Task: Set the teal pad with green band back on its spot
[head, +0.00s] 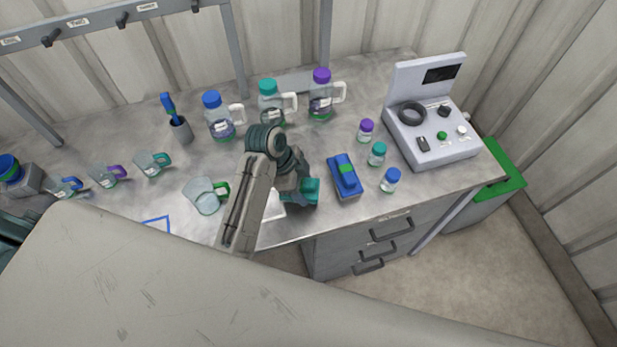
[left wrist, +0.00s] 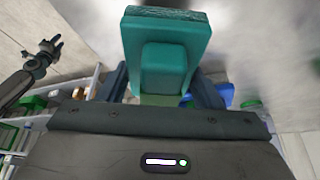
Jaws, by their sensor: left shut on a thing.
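My left gripper (head: 298,188) is shut on the teal pad (head: 305,192), over the front part of the metal bench. In the left wrist view the teal pad (left wrist: 166,50) stands out between the fingers, and a pale green strip shows at its base. Much of the pad is hidden by my wrist in the head view. A white square marking (head: 273,207) lies on the bench just left of the pad, partly hidden by my arm. A blue outlined marking (head: 157,222) lies farther left. My right gripper is not in the head view; a dark claw-like end (left wrist: 42,60) shows in the left wrist view.
A blue pad with a green band (head: 345,177) lies right of my gripper. Small jars (head: 377,154) and a grey console (head: 432,130) stand farther right. A glass mug (head: 205,196) is close on the left. Capped bottles (head: 270,104) stand behind.

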